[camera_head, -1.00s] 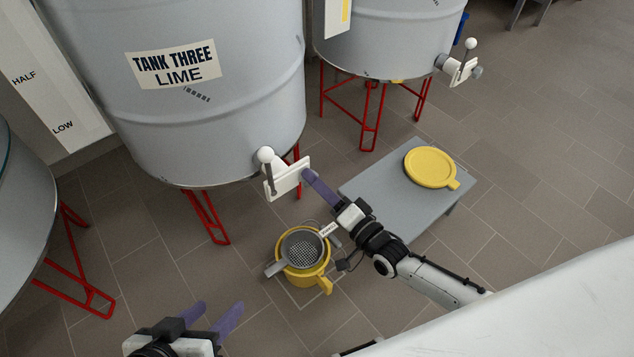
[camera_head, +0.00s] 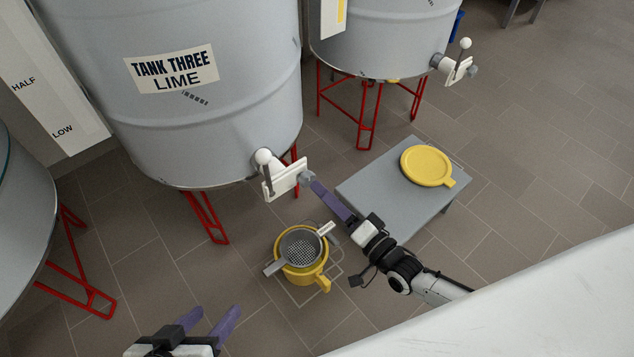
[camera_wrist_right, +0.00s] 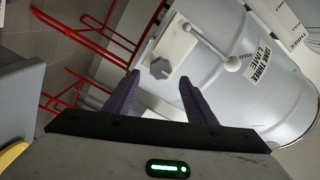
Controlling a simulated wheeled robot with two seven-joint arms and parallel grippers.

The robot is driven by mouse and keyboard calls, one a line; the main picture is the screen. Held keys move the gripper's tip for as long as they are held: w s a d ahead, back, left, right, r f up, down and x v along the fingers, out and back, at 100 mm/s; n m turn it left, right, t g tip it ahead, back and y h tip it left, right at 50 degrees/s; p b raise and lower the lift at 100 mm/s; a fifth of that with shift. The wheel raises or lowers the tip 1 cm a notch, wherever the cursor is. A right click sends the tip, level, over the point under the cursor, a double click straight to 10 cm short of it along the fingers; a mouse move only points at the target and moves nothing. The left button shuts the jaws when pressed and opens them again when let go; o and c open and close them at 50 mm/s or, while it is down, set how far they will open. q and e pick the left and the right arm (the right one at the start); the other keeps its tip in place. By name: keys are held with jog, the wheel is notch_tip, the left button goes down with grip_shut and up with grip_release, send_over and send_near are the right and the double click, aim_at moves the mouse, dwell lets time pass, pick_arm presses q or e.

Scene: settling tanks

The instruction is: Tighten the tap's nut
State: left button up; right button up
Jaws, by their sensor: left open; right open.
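The tap (camera_head: 283,180) sticks out low on the front of the tank marked TANK THREE LIME (camera_head: 215,110). It has a white plate, a lever with a white ball, and a grey nut (camera_head: 306,178) on its outer end. In the right wrist view the nut (camera_wrist_right: 161,68) shows beyond and between the fingertips. My right gripper (camera_head: 318,187) is open, its purple fingers pointing at the nut, a short way off it; it also shows in the right wrist view (camera_wrist_right: 160,82). My left gripper (camera_head: 214,314) is open and empty at the bottom, away from the tap.
A yellow bucket (camera_head: 318,272) with a grey strainer (camera_head: 301,246) on top stands on the floor below the tap. A grey low table (camera_head: 385,205) with a yellow lid (camera_head: 426,166) stands to the right. Red tank legs (camera_head: 207,216) stand behind.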

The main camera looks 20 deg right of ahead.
pick_arm(q)
jog(key=shift+a+r+t+p, duration=0.4)
jog(key=shift+r+p, duration=0.05)
jog(key=shift+r, duration=0.1)
pick_arm(e)
jog(key=v, duration=0.5)
jog(key=shift+s+d, duration=0.1)
jog(key=shift+s, duration=0.15)
